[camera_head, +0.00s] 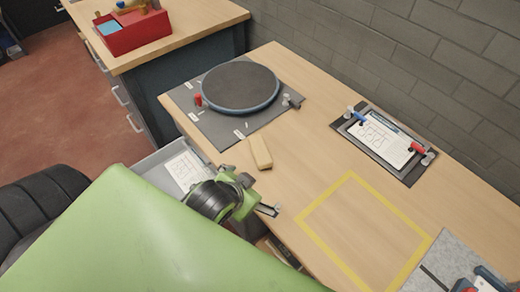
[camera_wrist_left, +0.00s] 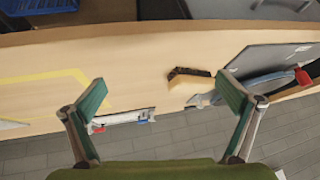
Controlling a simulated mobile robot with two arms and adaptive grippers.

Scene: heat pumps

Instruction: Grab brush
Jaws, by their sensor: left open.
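The brush (camera_head: 260,152) lies on the wooden workbench, beside the front corner of the dark plate with the round disc. Its pale wooden body shows in the head view. In the left wrist view the brush (camera_wrist_left: 190,78) shows a wooden body and a dark edge, between the two fingers in the picture and closer to the right one. My left gripper (camera_head: 258,194) is open and empty near the bench's front edge, in front of the brush and apart from it. It also shows in the left wrist view (camera_wrist_left: 163,93). My right gripper is not in view.
A round dark disc (camera_head: 240,86) sits on a plate behind the brush. A clipboard (camera_head: 384,143) lies near the grey block wall. A yellow taped square (camera_head: 352,178) marks bare bench. An open drawer (camera_head: 150,164) with a paper is below the front edge. A red toolbox (camera_head: 132,33) stands on another bench.

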